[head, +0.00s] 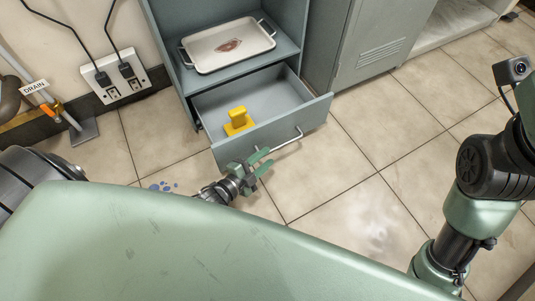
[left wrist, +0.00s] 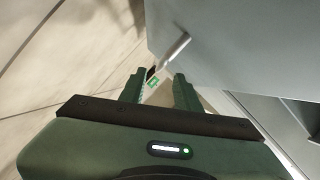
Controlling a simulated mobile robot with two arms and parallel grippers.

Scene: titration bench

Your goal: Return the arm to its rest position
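My left gripper (head: 262,168) is in front of the open drawer, close to its front face near the left end of the bar handle (head: 287,142). Its two green fingers are apart with nothing seen between them. In the left wrist view the open fingers (left wrist: 158,85) point toward the handle (left wrist: 175,50), which looks clear of them. My right arm (head: 462,215) stands at the right edge of the head view; its gripper is out of the picture.
The cabinet drawer (head: 268,97) is pulled out and holds a yellow object (head: 238,121). A white tray (head: 228,45) with a brownish mark sits on the shelf above. A grey cabinet (head: 385,45) stands to the right. Tiled floor (head: 350,165) is free at the right.

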